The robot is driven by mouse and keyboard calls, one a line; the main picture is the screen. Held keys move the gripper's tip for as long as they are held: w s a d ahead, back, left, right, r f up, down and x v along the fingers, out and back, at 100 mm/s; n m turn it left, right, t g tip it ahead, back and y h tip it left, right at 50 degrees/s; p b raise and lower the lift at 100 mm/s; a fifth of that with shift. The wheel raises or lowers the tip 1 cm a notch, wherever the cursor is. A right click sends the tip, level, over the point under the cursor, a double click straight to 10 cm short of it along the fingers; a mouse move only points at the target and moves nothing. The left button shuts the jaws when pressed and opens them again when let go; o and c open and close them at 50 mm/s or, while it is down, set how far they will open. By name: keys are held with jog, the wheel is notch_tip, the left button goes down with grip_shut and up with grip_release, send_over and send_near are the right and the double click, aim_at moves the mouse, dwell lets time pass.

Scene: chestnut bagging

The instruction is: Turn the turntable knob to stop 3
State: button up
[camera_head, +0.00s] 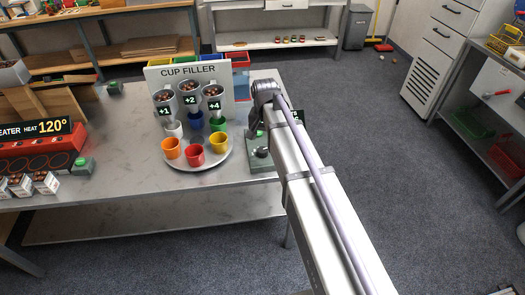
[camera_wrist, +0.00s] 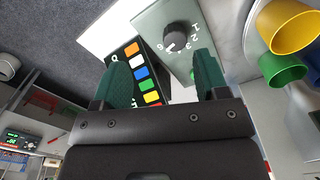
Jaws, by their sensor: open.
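The turntable knob (camera_wrist: 177,36) is a dark round knob on a grey-green control box (camera_wrist: 155,22) in the wrist view, with white numerals beside it. I cannot tell which stop it points at. In the head view the box (camera_head: 259,165) stands at the table's right end, beside the turntable (camera_head: 207,164), a round pale plate carrying several coloured cups. My gripper (camera_wrist: 160,60) is open and empty in the wrist view, its green fingers apart, with the knob beyond the fingertips near the right finger. In the head view my arm hides most of the gripper.
The cup filler panel (camera_head: 188,71) with its hoppers stands behind the turntable. A black board (camera_wrist: 130,54) with coloured squares is close to the left finger. Yellow (camera_wrist: 290,25) and green (camera_wrist: 281,70) cups are at right. A heater (camera_head: 38,150) stands on the table's left.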

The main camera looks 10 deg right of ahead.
aim_at(263, 149)
jog(key=w+m, duration=0.3)
jog(key=w, duration=0.2)
jog(key=f+m+b, duration=0.1)
jog(key=f+b, duration=0.6)
jog(key=s+f+m+b, duration=0.1)
jog(key=f+b, duration=0.3)
jog(key=shift+d+m, duration=0.1)
jog(key=shift+m, duration=0.2)
jog(key=shift+r, duration=0.1)
jog(key=shift+c, duration=0.5)
jog(key=c, duration=0.8)
